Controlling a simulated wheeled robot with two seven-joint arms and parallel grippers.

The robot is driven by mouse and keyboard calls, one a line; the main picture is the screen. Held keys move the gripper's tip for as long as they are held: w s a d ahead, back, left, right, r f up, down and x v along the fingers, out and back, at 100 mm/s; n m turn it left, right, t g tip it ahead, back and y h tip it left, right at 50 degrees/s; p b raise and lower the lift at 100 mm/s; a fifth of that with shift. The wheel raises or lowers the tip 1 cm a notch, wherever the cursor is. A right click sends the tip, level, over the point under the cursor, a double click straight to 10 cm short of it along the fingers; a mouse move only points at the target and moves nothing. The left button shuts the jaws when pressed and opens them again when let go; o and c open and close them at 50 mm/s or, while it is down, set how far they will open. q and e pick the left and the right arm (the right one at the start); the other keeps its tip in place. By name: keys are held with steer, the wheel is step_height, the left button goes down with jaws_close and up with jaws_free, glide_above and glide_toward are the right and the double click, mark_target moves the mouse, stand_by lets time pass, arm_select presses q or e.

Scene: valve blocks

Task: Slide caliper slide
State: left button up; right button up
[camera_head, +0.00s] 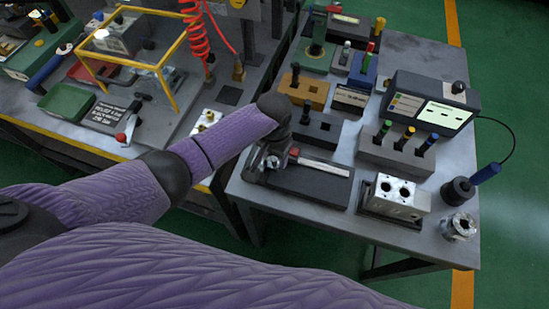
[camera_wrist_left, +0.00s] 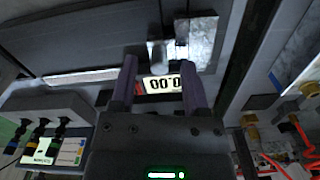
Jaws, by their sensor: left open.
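The caliper (camera_head: 322,166) lies on a dark tray (camera_head: 305,188) near the front left of the grey bench. In the left wrist view its slide with the display (camera_wrist_left: 162,84) reads zeros upside down, and its beam (camera_wrist_left: 80,76) runs off to the left. My left gripper (camera_wrist_left: 159,64) is open, with one finger on each side of the display. Whether the fingers touch the slide I cannot tell. In the head view my purple left arm comes from the left and the hand hides the caliper's left end. My right gripper is not in view.
A silver valve block (camera_head: 394,197) stands right of the tray. Behind it are a grey block with several gauge plugs (camera_head: 398,150) and a display box (camera_head: 432,102). A silver ring part (camera_head: 458,227) sits near the right front corner. A yellow-framed workstation (camera_head: 130,60) is at left.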

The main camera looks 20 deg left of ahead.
arm_select(q)
steer(key=shift+f, duration=0.3)
jaws_close()
stand_by(1.2)
